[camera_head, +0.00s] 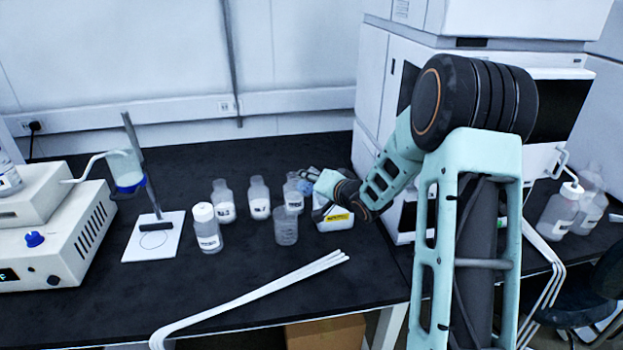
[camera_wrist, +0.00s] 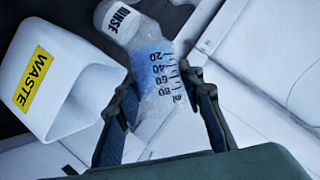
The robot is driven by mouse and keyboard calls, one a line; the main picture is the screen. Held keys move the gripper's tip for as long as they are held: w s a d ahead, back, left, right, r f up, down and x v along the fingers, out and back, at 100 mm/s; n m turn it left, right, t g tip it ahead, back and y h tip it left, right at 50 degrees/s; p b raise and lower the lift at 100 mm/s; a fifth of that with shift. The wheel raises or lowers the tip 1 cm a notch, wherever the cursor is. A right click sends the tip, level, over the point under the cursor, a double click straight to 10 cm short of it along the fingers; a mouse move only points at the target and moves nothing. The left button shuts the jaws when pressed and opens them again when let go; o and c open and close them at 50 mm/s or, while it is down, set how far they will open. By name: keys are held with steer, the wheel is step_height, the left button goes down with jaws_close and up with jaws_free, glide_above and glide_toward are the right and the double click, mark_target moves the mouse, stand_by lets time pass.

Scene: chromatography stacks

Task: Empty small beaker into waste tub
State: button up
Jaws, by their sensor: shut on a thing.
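My gripper (camera_wrist: 158,88) is shut on the small beaker (camera_wrist: 163,75), a clear graduated beaker with blue liquid at its low-numbered end. In the head view the small beaker (camera_head: 305,187) shows as a bluish patch by my gripper (camera_head: 313,178), partly hidden, so its tilt is hard to tell. The white waste tub (camera_head: 335,218) with a yellow label stands on the bench just beside and nearer the camera than the gripper. In the wrist view the waste tub (camera_wrist: 62,90) is left of the beaker, apart from it, its WASTE label readable.
A bottle labelled RINSE (camera_wrist: 122,22) is close behind the beaker. A larger clear beaker (camera_head: 286,228) and several bottles, one (camera_head: 207,230) in front, stand left of the tub. White tubing (camera_head: 250,297) lies along the front. A white instrument (camera_head: 372,100) stands behind my arm.

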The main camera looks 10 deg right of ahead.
stand_by(0.4)
steer(key=shift+r+m+y+p, duration=0.15)
steer(key=shift+m+y+p, duration=0.55)
steer(key=shift+p, duration=1.25)
steer(key=shift+d+m+p, duration=0.1)
steer(key=shift+m+p, duration=0.3)
steer(key=shift+p, duration=0.2)
steer(key=shift+d+m+y+p, duration=0.1)
steer(key=shift+m+y+p, duration=0.5)
steer(key=shift+m+p, duration=0.3)
steer(key=shift+t, duration=0.3)
steer(key=shift+d+m+y+p, duration=0.15)
steer(key=shift+m+y+p, duration=0.15)
steer(key=shift+m+p, duration=0.1)
steer(key=shift+f, duration=0.2)
steer(key=shift+d+m, duration=0.15)
steer(key=shift+m, duration=0.25)
